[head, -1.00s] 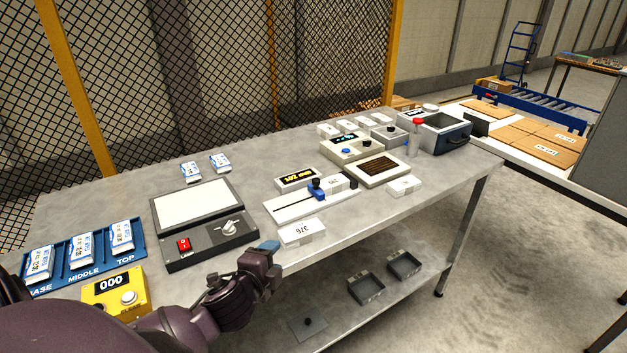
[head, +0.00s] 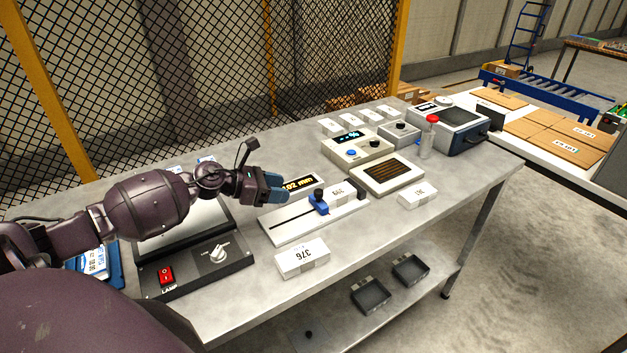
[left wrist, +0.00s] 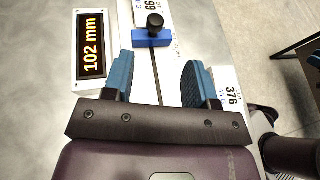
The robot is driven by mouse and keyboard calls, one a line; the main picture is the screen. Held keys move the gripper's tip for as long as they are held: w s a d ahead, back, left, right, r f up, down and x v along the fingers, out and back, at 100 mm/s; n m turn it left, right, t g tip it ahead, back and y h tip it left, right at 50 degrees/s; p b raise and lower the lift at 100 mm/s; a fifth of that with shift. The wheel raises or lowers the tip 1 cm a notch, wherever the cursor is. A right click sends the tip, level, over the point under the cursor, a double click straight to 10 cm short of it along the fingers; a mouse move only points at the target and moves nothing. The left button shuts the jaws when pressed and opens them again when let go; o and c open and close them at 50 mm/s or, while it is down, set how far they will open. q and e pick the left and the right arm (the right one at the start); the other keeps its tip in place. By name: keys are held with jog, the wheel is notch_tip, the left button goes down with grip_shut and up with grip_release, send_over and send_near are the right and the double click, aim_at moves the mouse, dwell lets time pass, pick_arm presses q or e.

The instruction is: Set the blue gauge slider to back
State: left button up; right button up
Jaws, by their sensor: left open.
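The blue gauge slider (head: 318,203) with its black knob sits on the slot of a white gauge base (head: 285,224), toward the base's right part in the head view. The slider also shows in the left wrist view (left wrist: 152,38), ahead of my fingers. A display beside the gauge (head: 300,186) reads 102 mm in the left wrist view (left wrist: 92,45). My left gripper (head: 277,190) is open and empty above the left part of the gauge, its blue fingertips on either side of the slot and short of the slider. My right gripper is not in view.
A white block marked 376 (head: 302,258) lies in front of the gauge. Another white block (head: 343,192) sits against the slider's far side. A lamp box (head: 195,262) stands at left. Other devices (head: 357,147) stand at the back right.

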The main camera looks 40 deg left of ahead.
aim_at(316, 191)
pick_arm(q)
jog(key=shift+w+a, duration=0.25)
jog(key=shift+a, duration=0.1)
jog(key=shift+w+m, duration=0.1)
jog(key=shift+m, duration=0.2)
jog(key=shift+w+d, duration=0.1)
jog(key=shift+d, duration=0.1)
jog(key=p+x, duration=0.1)
jog(key=x, duration=0.7)
jog(key=shift+w+d+f, duration=0.2)
jog(key=shift+d+f, duration=0.05)
jog(key=shift+f, duration=0.05)
jog(key=shift+w+d+f, duration=0.35)
jog(key=shift+w, duration=0.2)
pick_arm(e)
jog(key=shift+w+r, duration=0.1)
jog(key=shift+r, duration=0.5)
pick_arm(q)
grip_shut()
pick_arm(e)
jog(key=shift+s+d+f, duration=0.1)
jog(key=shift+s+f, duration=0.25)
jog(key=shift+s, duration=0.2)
